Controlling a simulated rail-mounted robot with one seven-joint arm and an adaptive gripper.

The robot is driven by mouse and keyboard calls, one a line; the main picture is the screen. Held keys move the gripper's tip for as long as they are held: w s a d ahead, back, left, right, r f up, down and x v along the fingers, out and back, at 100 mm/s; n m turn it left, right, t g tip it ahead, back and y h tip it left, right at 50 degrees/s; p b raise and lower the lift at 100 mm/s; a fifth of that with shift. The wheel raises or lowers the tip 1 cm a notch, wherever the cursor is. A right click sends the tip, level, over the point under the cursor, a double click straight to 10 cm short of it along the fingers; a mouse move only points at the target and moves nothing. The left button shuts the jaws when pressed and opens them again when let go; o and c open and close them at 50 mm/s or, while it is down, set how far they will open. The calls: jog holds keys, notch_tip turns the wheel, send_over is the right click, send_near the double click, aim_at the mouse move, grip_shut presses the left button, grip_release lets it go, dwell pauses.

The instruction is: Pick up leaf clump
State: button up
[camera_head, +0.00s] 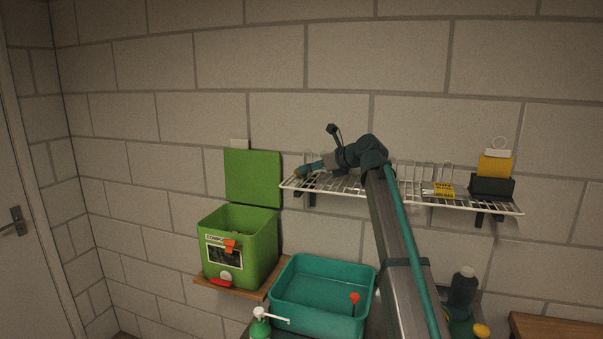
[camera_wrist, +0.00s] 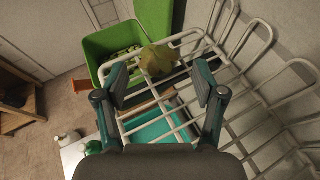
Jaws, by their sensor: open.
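The leaf clump (camera_wrist: 158,60) is a small olive-yellow, leafy shape on the white wire rack (camera_wrist: 180,105), seen in the wrist view just beyond my fingertips. My gripper (camera_wrist: 160,83) is open, with one dark finger pad on each side and nothing between them. The clump lies ahead of the gap, roughly centred, and seems apart from both fingers. In the head view my gripper (camera_head: 306,169) is low over the left end of the wire rack (camera_head: 340,185). The clump is too small there to make out clearly.
A green bin (camera_head: 240,252) with its lid (camera_head: 253,178) raised stands below left of the rack. A teal tub (camera_head: 322,290) is below the rack. Upright wire loops (camera_wrist: 262,75) stand close to the right of my fingers. A yellow-and-dark item (camera_head: 493,180) sits at the rack's right end.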

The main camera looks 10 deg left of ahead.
jog(key=shift+p+x, duration=1.05)
jog(key=shift+x, duration=1.75)
jog(key=shift+s+a+r, duration=0.1)
jog(key=shift+s, duration=0.05)
jog(key=c, duration=0.9)
